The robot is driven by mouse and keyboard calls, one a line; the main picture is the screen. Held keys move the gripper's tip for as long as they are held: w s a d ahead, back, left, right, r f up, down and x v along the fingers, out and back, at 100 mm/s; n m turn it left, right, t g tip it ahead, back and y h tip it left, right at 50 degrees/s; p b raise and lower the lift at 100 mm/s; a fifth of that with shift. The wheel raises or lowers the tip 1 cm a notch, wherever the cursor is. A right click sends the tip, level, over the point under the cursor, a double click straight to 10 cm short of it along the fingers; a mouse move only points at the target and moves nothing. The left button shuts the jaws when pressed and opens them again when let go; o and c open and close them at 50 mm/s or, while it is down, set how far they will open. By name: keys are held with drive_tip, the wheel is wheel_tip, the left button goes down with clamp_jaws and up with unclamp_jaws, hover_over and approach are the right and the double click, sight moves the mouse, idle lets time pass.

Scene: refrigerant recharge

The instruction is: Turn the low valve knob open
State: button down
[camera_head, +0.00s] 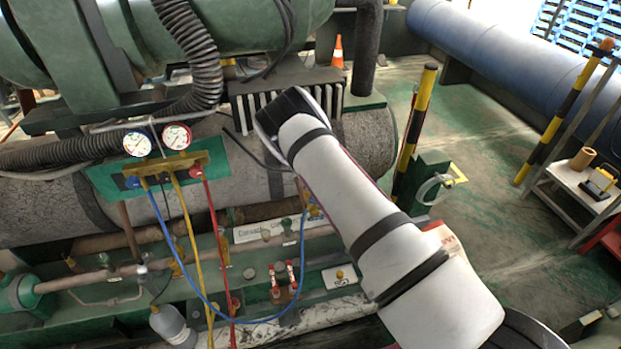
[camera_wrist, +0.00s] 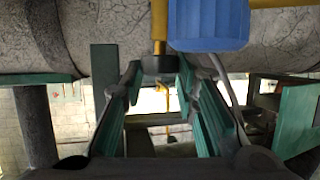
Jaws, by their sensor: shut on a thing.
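In the wrist view my gripper (camera_wrist: 160,68) has its two green-padded fingers shut on a dark knob (camera_wrist: 160,64) at the end of a yellow stem (camera_wrist: 159,25). A large blue part (camera_wrist: 208,25) is just above right of the fingertips. In the head view my arm hides my gripper and the knob it holds. The manifold (camera_head: 160,171) shows a blue knob (camera_head: 132,183) at left and a red knob (camera_head: 196,171) at right, with nothing on them. I cannot tell which valve the held knob belongs to.
Two gauges (camera_head: 137,143) sit above the manifold. Blue, yellow and red hoses (camera_head: 215,230) hang down beside my arm, and the blue hose loops toward it. Pipes and a green frame (camera_head: 250,265) lie below. A yellow-black post (camera_head: 415,130) stands right of my arm.

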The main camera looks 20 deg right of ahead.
drive_tip(key=shift+w+d+n+g+y, duration=0.15)
drive_tip(key=shift+n+g+y, duration=0.25)
drive_tip(key=shift+n+y, duration=0.7)
drive_tip(key=shift+y, duration=0.3)
drive_tip(key=c, duration=1.2)
unclamp_jaws()
drive_tip(key=shift+c, duration=0.2)
drive_tip(key=v, duration=1.2)
drive_tip(key=shift+r, duration=0.15)
